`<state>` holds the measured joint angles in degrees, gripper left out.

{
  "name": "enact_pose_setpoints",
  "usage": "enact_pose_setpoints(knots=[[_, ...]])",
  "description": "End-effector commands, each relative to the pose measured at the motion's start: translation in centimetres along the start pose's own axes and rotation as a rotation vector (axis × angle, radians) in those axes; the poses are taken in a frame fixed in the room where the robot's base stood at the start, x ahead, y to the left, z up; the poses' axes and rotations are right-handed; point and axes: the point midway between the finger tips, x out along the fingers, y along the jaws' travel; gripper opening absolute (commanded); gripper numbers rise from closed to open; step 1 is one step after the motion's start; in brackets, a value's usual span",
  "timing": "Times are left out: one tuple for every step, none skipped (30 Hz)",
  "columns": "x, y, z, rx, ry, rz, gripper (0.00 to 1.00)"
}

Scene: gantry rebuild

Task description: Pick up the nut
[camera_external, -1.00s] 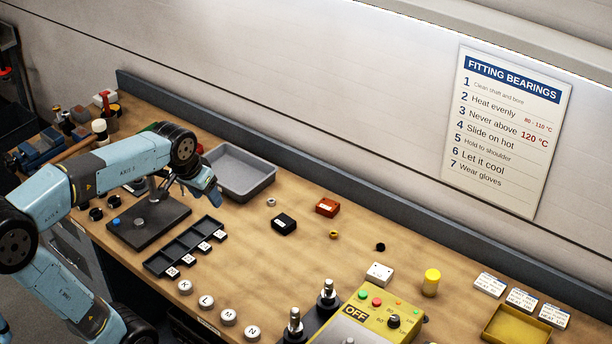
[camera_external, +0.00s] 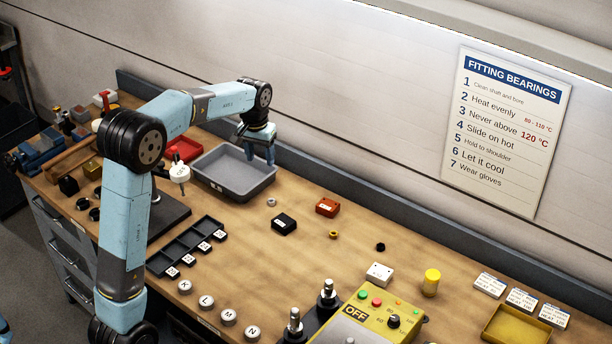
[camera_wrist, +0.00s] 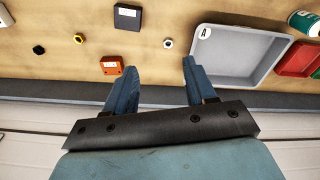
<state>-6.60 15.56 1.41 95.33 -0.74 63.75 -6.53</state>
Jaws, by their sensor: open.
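Three small nut-like pieces lie on the bench, and I cannot tell which is the nut. A silver ring (camera_external: 271,202) lies right of the grey tray; it also shows in the wrist view (camera_wrist: 168,43), just beyond the fingertips. A brass ring (camera_external: 334,235) lies farther right, also in the wrist view (camera_wrist: 79,38). A black piece (camera_external: 381,247) is farthest right, also in the wrist view (camera_wrist: 38,49). My gripper (camera_external: 260,158) is open and empty, raised near the back of the bench. Its two blue fingers (camera_wrist: 160,68) show apart in the wrist view.
The grey tray (camera_external: 207,183) stands left of the silver ring. A black block (camera_external: 284,224) and an orange block (camera_external: 327,207) lie near the rings. A raised ledge (camera_external: 300,184) runs along the bench's back. A yellow control box (camera_external: 368,320) stands at the front.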

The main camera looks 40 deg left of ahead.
Motion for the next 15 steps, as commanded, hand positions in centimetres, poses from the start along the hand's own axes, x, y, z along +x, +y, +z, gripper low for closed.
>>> enact_pose_setpoints(knots=[[1.3,-0.1,-1.3,-0.008,-0.016,-0.003,0.55],[2.0,-0.2,-2.0,-0.013,-0.024,-0.005,0.55],[2.8,-0.3,-3.0,-0.020,-0.033,-0.007,0.55],[3.5,-0.4,-3.6,-0.025,-0.041,-0.008,0.55],[4.1,-0.5,-4.2,-0.030,-0.048,-0.010,0.55],[4.9,-0.7,-4.9,-0.036,-0.058,-0.012,0.55],[5.4,-0.8,-5.4,-0.040,-0.063,-0.013,0.55],[6.0,-0.8,-5.8,-0.044,-0.069,-0.014,0.55],[6.5,-0.9,-6.3,-0.048,-0.074,-0.015,0.55],[7.0,-1.0,-6.7,-0.051,-0.079,-0.016,0.55],[7.3,-1.1,-6.9,-0.053,-0.082,-0.017,0.55],[7.7,-1.1,-7.2,-0.055,-0.085,-0.017,0.55],[7.9,-1.1,-7.4,-0.056,-0.088,-0.018,0.55],[8.1,-1.1,-7.5,-0.058,-0.090,-0.018,0.55],[8.3,-1.2,-7.6,-0.059,-0.091,-0.019,0.55]])
